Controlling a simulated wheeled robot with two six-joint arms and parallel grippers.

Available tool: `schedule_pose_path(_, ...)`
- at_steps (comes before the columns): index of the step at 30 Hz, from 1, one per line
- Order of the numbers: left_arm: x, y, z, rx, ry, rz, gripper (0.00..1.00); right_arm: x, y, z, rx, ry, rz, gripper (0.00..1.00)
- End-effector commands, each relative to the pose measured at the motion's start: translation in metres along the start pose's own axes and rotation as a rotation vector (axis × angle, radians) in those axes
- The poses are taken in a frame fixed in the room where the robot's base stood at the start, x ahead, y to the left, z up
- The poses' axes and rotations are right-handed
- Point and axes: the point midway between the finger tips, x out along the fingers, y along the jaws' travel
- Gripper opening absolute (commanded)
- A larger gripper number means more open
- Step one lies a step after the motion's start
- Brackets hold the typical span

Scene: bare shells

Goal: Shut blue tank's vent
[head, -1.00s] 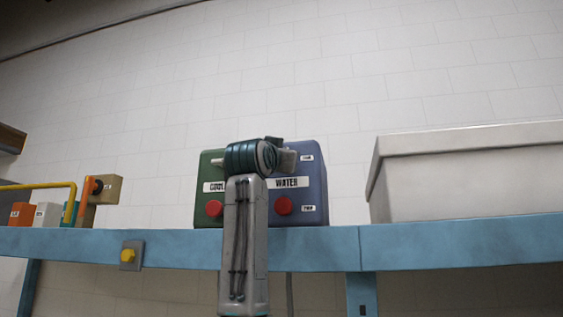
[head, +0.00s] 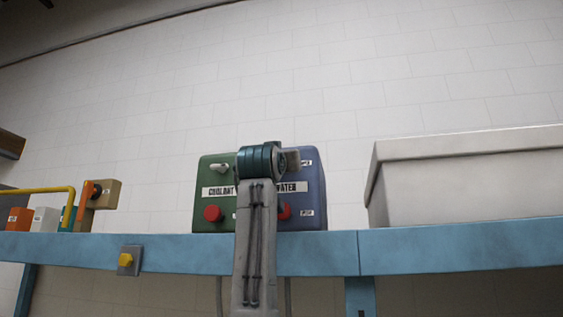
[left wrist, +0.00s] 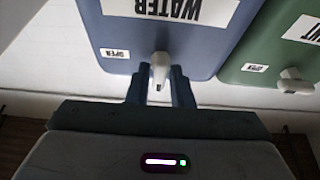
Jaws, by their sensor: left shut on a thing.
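The blue tank (head: 312,185) stands on the blue shelf, labelled WATER, with a red knob (head: 285,211) low on its front. My left arm hides part of its front. In the left wrist view the blue tank (left wrist: 205,48) appears upside down. Its pale vent lever (left wrist: 159,68) sits between the fingers of my left gripper (left wrist: 159,80), which is shut on it. An OPEN label (left wrist: 115,54) is on the tank beside the lever. In the head view the lever and fingertips are mostly hidden behind my wrist. My right gripper is not in view.
A green coolant tank (head: 207,183) with its own pale lever (head: 219,167) and red knob stands directly left of the blue tank. A large whitish bin (head: 460,185) is at right. A yellow rail (head: 45,188) and small blocks are at left. A yellow button (head: 127,260) is on the shelf edge.

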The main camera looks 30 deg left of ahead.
Motion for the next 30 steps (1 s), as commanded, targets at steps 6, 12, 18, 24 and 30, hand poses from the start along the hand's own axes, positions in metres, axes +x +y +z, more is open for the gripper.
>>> schedule_pose_path(6,0.0,0.0,-0.001,0.0,0.001,0.0,0.35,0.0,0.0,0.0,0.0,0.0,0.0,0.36)
schedule_pose_path(12,0.0,0.0,0.0,0.001,0.0,0.0,0.35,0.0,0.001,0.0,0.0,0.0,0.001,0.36)
schedule_pose_path(18,-0.018,0.0,0.003,0.0,0.003,0.001,0.35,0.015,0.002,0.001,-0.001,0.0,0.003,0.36)
schedule_pose_path(24,-0.059,0.0,0.006,0.0,0.004,0.001,0.35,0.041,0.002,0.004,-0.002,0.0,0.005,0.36)
schedule_pose_path(30,-0.093,0.0,0.004,0.0,0.002,0.0,0.35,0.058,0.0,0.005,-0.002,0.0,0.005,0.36)
